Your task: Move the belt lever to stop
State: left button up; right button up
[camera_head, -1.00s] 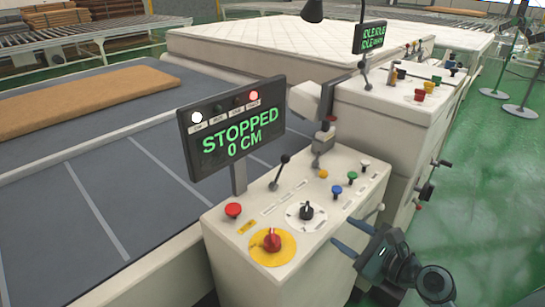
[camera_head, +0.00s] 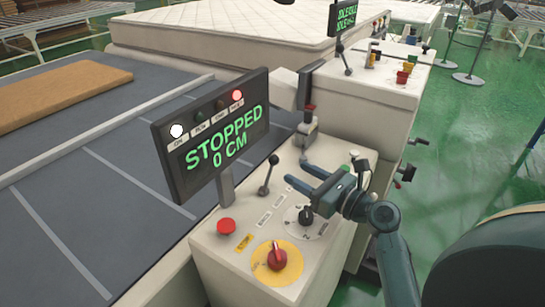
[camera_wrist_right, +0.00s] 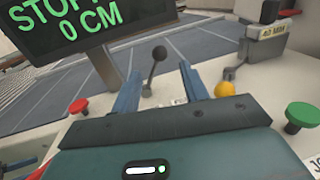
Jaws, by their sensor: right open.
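The belt lever (camera_head: 267,176) is a thin black lever with a round knob on the white console (camera_head: 215,262), behind the red push button. It also shows in the right wrist view (camera_wrist_right: 155,66), between and beyond the fingers. My right gripper (camera_head: 296,172) is open and empty above the console, its two blue fingers pointing at the lever from the right, apparently without touching it. The display (camera_head: 212,138) reads "STOPPED 0 CM", with a white and a red lamp lit. My left gripper is not in view.
The console also carries a red push button (camera_head: 226,226), a red knob on a yellow disc (camera_head: 277,257) and a black dial (camera_head: 305,216). A post with a red top (camera_head: 309,120) stands behind the fingers. A mattress (camera_head: 220,40) lies beyond; green floor is open at right.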

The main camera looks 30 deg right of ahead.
aim_at(278, 162)
jog(key=x, duration=0.9)
jog(key=shift+p, duration=0.3)
jog(key=shift+c, duration=0.5)
grip_shut()
